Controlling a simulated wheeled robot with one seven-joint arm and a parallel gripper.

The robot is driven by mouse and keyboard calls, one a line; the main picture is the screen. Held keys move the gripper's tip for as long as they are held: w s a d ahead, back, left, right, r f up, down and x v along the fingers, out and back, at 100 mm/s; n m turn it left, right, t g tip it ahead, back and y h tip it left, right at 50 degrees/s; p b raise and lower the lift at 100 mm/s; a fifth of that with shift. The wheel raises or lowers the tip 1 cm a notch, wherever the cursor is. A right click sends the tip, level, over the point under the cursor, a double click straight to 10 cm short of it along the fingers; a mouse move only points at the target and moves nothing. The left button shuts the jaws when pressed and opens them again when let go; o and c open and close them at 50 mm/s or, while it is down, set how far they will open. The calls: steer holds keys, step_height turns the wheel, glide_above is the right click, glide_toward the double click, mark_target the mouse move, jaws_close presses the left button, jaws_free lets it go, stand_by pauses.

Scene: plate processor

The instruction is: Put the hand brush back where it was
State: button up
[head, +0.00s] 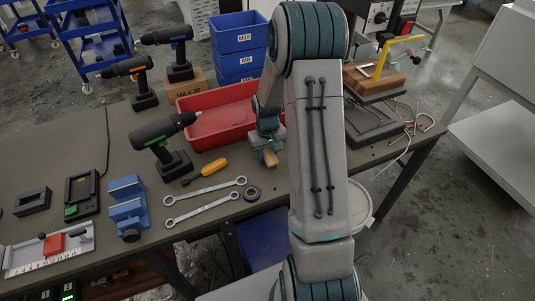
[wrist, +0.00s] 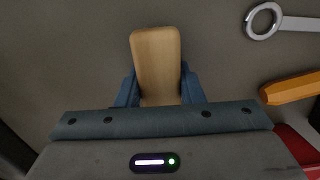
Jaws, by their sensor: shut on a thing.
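My gripper (head: 266,147) is over the workbench, just right of the red bin's near corner, and is shut on the hand brush. Only the brush's pale wooden handle (head: 270,159) shows in the head view, poking out below the fingers. In the wrist view the rounded handle (wrist: 156,58) stands out between the blue fingers (wrist: 158,92). The bristles are hidden behind my gripper and arm. I cannot tell whether the brush touches the bench.
The red bin (head: 213,124) is left of my gripper.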

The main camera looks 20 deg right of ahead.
mark_target(267, 152)
steer(key=shift+f, duration=0.25)
steer(key=shift+f, duration=0.1)
steer(key=o, duration=1)
steer(key=shift+c, duration=0.2)
step_height(267, 152, up, 11)
steer(key=shift+r, duration=0.2)
steer(key=s+a+r+t, duration=0.1)
steer(key=s+a+r, duration=0.2)
steer(key=s, duration=0.4)
steer(key=s+a+r+t, duration=0.1)
steer(key=s+a+r, duration=0.3)
steer(key=s, duration=0.3)
steer(key=s+a+r, duration=0.3)
steer(key=s+r, duration=0.2)
steer(key=s, duration=0.2)
steer(key=shift+s+a+r+t, duration=0.2)
steer(key=shift+r+t, duration=0.05)
steer(key=shift+t, duration=0.15)
